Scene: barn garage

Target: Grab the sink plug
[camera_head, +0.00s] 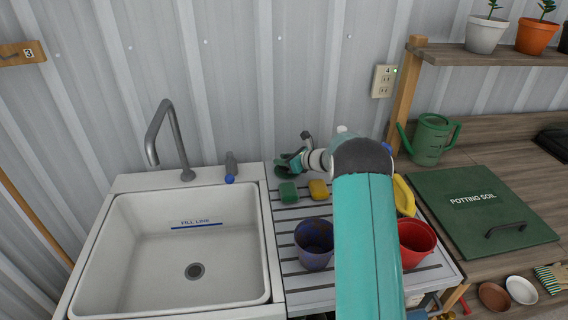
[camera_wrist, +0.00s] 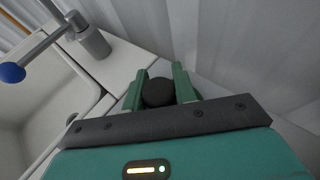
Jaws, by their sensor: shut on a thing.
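The sink plug (camera_wrist: 158,92), a round black piece, sits between the two green fingers of my gripper (camera_wrist: 160,78) in the wrist view. My gripper is shut on it. In the head view my gripper (camera_head: 284,167) is at the back of the slatted drainboard, right of the sink (camera_head: 150,250) and behind the green sponge. The plug is too small to make out clearly there. The sink is white and empty, with a dark drain (camera_head: 195,271) in its floor.
A grey faucet (camera_head: 165,130) and blue-tipped tap handle (camera_head: 231,165) stand on the sink's back rim. Green (camera_head: 288,193) and yellow sponges (camera_head: 319,190), a blue pot (camera_head: 314,246) and a red pot (camera_head: 415,243) stand on the drainboard (camera_head: 300,285). A corrugated wall (camera_head: 240,80) is close behind.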

